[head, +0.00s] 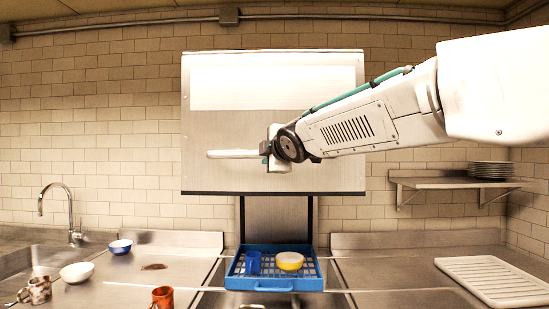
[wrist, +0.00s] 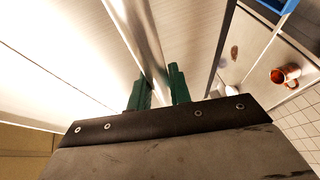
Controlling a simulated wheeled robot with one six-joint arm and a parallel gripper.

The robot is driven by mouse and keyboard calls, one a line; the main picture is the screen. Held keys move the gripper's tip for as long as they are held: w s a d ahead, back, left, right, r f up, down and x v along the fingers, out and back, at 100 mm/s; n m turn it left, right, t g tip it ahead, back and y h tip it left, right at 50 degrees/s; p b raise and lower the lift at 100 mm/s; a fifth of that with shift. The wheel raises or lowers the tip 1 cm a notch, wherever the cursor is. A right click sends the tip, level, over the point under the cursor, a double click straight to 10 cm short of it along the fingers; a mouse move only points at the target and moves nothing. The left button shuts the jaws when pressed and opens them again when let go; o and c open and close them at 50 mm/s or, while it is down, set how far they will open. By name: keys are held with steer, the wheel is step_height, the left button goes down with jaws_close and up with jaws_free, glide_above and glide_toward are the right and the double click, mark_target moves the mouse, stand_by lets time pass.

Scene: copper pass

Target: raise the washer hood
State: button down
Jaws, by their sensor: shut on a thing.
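The washer hood (head: 225,125) is a large metal box in the middle of the head view. It stands raised, with its dark lower edge well above the blue rack (head: 250,284). A pale bar handle (head: 232,154) runs across its front. My gripper (wrist: 157,92) is shut on this handle, with the bar (wrist: 143,40) passing between its green fingers in the wrist view. In the head view my wrist hides the fingers and part of the handle.
The rack holds a blue cup (head: 253,262) and a yellow bowl (head: 290,261). Bowls and mugs stand on the left counter, including a copper mug (head: 163,297). A white draining tray (head: 492,280) lies on the right counter. A shelf with plates (head: 490,169) is at right.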

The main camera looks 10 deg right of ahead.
steer(key=shift+a, duration=0.15)
steer(key=c, duration=1.3)
jaws_free()
steer(key=shift+a, duration=0.1)
steer(key=v, duration=0.7)
steer(key=shift+s+d, duration=0.3)
